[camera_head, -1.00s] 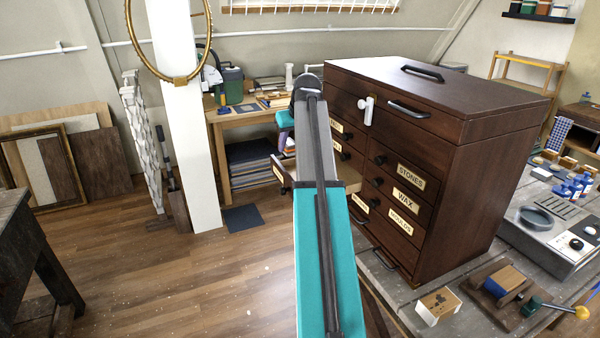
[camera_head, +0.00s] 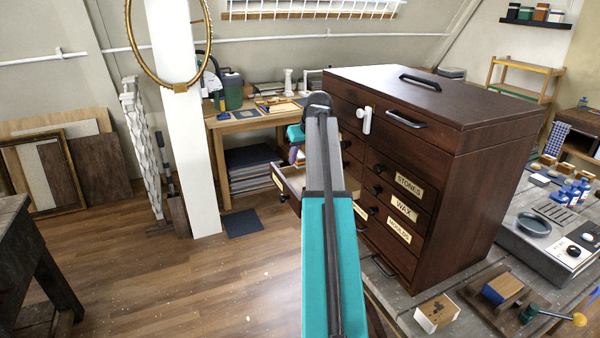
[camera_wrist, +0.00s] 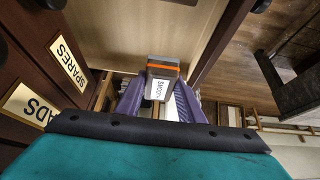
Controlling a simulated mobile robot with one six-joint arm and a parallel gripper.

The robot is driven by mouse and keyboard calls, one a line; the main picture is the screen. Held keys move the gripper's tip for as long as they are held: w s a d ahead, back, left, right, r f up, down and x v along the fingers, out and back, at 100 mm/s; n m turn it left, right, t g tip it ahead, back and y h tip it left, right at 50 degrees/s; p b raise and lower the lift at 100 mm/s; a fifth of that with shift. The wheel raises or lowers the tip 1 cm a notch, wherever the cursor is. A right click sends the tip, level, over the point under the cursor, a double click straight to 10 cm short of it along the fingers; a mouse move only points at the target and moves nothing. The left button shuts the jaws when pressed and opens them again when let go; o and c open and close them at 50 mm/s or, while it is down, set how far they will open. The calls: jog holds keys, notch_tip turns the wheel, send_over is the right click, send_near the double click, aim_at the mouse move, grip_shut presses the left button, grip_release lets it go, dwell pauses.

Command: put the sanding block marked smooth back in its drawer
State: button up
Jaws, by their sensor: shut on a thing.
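The sanding block (camera_wrist: 162,78) is grey with an orange stripe and a white label that appears to read SMOOTH. In the wrist view, my gripper (camera_wrist: 160,92) is shut on it between purple fingers. A drawer with a pale bare floor (camera_wrist: 140,35) stands open beneath and ahead of the block. In the head view this open drawer (camera_head: 292,180) juts from the left side of the dark cabinet (camera_head: 480,190). My gripper (camera_head: 297,155) is partly hidden behind my arm there, over or near the drawer. I cannot tell how high the block is above the floor.
Closed drawers labelled STONES (camera_head: 408,185), WAX (camera_head: 403,208) and MOULDS (camera_head: 399,230) face my arm. A SPARES label (camera_wrist: 69,62) is close on the left in the wrist view. A wooden table (camera_head: 250,120) stands behind. Open floor (camera_head: 180,285) lies left.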

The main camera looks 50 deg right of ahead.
jog(key=shift+f+p, duration=0.3)
jog(key=shift+f, duration=1.15)
jog(key=shift+f+p, duration=0.65)
jog(key=shift+f, duration=1.2)
jog(key=shift+f, duration=0.15)
jog(key=o, duration=1)
jog(key=shift+r, duration=0.2)
jog(key=b+v, duration=0.3)
jog(key=v, duration=0.9)
